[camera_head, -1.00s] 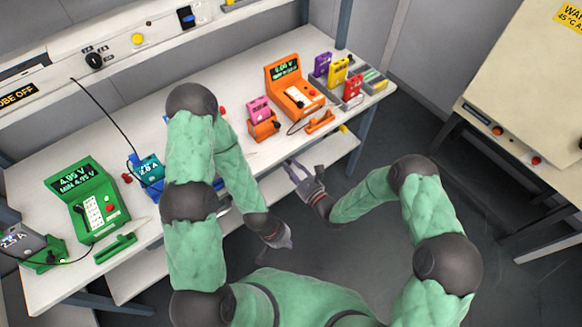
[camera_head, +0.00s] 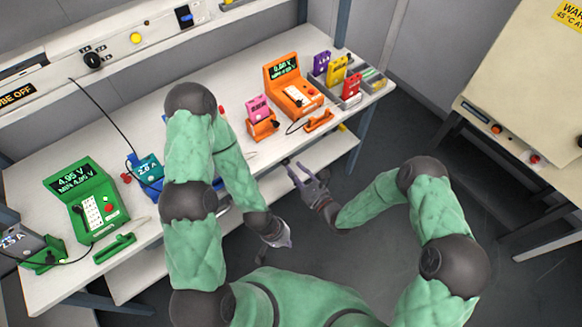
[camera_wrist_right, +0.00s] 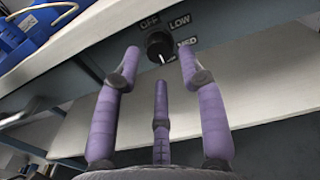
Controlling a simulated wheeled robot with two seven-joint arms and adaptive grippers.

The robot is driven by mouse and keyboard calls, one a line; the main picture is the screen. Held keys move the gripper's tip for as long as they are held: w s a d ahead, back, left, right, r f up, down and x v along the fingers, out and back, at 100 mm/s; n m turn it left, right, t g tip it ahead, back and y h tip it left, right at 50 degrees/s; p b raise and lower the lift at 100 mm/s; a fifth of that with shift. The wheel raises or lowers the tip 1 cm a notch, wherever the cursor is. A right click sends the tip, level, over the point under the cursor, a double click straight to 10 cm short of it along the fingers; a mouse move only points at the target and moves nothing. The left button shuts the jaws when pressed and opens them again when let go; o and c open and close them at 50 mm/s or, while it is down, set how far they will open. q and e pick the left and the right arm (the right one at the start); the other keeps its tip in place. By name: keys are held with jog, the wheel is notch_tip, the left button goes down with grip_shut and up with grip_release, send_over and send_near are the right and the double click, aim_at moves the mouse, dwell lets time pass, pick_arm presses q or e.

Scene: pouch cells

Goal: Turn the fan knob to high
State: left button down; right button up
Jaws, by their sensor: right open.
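The black fan knob (camera_wrist_right: 158,45) is on the dark front face under the bench top in the right wrist view. The labels OFF, LOW and MED show around it, and another label is mostly hidden. A white pointer mark shows at the knob's lower edge. My right gripper (camera_wrist_right: 160,65) is open, its purple fingers spread around the knob's place in that view with nothing between them; contact cannot be told. In the head view my right gripper (camera_head: 294,167) is at the bench's front edge. My left gripper (camera_head: 285,241) hangs below, in front of the bench, its jaws unclear.
The white bench (camera_head: 215,90) carries a green meter (camera_head: 88,200), an orange meter (camera_head: 293,88) and a blue device (camera_head: 150,172). A lower shelf (camera_head: 335,160) runs beneath its front edge. A beige cabinet (camera_head: 530,90) stands right. The floor between is clear.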

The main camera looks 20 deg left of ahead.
jog(key=v, duration=0.9)
jog(key=shift+d+f, duration=0.1)
jog(key=s+d+f+n+g+h, duration=0.2)
jog(key=d+f+n+g+h, duration=0.2)
jog(key=d+f+n+h, duration=0.65)
jog(key=s+d+n+g, duration=0.4)
jog(key=s+n+g, duration=0.2)
jog(key=s+n, duration=0.5)
jog(key=shift+s+f+g, duration=0.3)
jog(key=shift+s+f, duration=0.05)
jog(key=shift+s, duration=0.85)
